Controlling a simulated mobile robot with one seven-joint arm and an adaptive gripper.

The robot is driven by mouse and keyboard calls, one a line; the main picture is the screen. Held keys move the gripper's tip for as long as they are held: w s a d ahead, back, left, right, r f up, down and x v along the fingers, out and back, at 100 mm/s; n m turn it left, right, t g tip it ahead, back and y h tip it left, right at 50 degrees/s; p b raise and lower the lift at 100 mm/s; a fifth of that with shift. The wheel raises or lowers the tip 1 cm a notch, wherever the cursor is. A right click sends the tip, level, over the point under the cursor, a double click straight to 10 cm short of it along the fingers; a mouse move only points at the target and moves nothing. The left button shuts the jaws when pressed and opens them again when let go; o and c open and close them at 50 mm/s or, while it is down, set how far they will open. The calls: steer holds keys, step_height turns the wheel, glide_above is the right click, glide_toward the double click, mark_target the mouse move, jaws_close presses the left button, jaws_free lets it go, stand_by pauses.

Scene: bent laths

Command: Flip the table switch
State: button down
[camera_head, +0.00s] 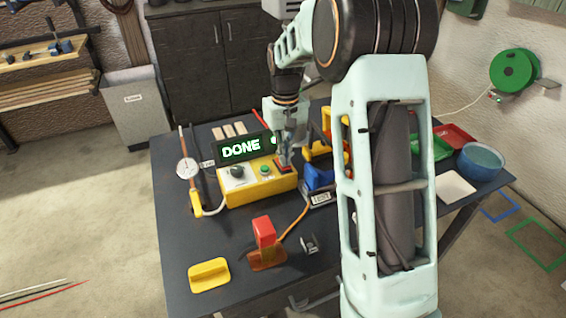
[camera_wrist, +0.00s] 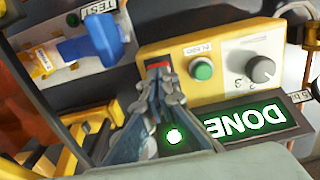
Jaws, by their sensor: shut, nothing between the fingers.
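A yellow control box (camera_head: 258,190) stands on the dark table (camera_head: 185,245), with a black knob (camera_head: 237,171) and a green button (camera_head: 265,170) on its top. A red switch (camera_head: 283,165) sits at the box's right end. My gripper (camera_head: 284,157) is shut and empty, pointing down with its tips at the red switch. In the wrist view, the closed fingertips (camera_wrist: 162,78) cover most of the switch. The display (camera_head: 246,148) behind the box glows green with "DONE".
A blue clamp-like part (camera_head: 317,178) stands close right of the box. A dial gauge (camera_head: 187,168) stands at left. A red block (camera_head: 264,231) and yellow piece (camera_head: 209,274) are in front. A blue bowl (camera_head: 481,161) is at right.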

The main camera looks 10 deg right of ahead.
steer(key=shift+f+b, duration=0.3)
steer(key=shift+f, duration=0.3)
steer(key=shift+r, duration=0.1)
steer(key=shift+r+p, duration=2.75)
steer(key=shift+r, duration=0.75)
